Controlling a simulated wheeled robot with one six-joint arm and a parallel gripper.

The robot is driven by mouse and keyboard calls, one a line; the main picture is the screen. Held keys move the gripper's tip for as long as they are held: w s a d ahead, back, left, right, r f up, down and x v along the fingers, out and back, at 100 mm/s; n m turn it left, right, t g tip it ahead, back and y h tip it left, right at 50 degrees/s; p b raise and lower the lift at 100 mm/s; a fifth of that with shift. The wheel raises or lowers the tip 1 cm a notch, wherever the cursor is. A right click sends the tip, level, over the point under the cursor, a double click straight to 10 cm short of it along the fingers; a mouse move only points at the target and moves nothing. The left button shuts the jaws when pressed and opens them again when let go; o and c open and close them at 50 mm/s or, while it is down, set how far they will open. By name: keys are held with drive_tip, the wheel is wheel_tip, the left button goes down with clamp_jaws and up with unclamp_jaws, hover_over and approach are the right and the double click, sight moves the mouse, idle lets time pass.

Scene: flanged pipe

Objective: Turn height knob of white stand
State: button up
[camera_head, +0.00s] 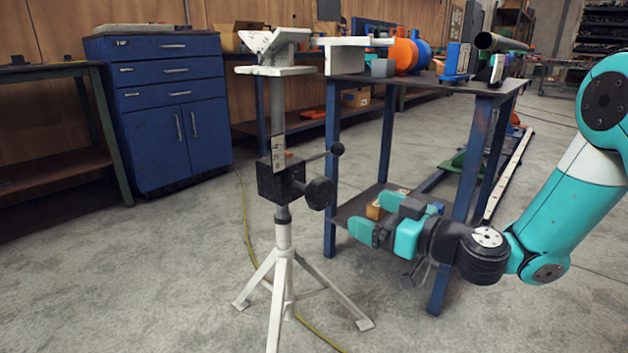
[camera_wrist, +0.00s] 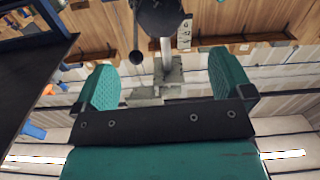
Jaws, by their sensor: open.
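In the wrist view, the open fingers (camera_wrist: 165,82) frame part of the stand, with a dark round part, probably the knob (camera_wrist: 160,14), at the top edge.
A blue-legged table (camera_head: 475,150) with a dark top and lower shelf stands behind my gripper, its near leg close to the wrist. A blue cabinet (camera_head: 165,110) is at the back left. A yellow cable (camera_head: 247,215) runs along the floor behind the stand. Floor at front left is clear.

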sight(314, 189)
drive_tip(key=x, duration=1.4)
drive_tip(key=shift+w+a, duration=0.1)
drive_tip(key=shift+a, duration=0.1)
drive_tip(key=c, duration=0.9)
